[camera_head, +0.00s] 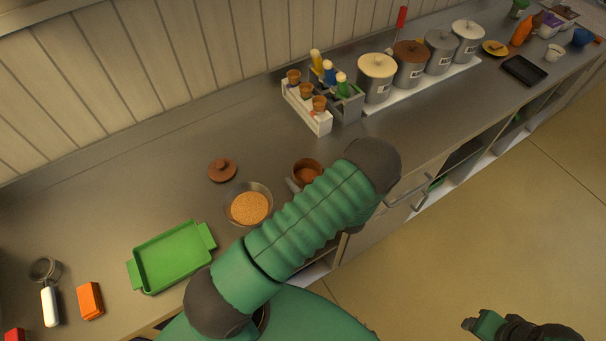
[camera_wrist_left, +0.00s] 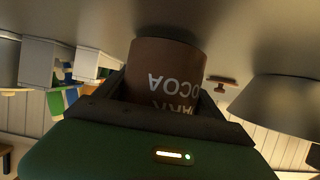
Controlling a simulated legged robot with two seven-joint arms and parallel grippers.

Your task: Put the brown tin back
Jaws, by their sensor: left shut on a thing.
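The brown tin (camera_head: 307,171) has no lid on and stands at or just above the counter, right of the bowl. In the left wrist view the tin (camera_wrist_left: 166,58) appears upside down, its cocoa lettering partly hidden by the gripper. My left gripper (camera_head: 294,184) is mostly hidden by my arm; in the left wrist view the gripper (camera_wrist_left: 163,98) is shut around the tin. A brown knobbed lid (camera_head: 222,170) lies on the counter. My right gripper (camera_head: 483,325) is at the lower right, away from the counter; its jaws are unclear.
A bowl of tan grains (camera_head: 249,208) sits left of the tin, with a green tray (camera_head: 172,257) further left. The counter between the tin and the rack is clear.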

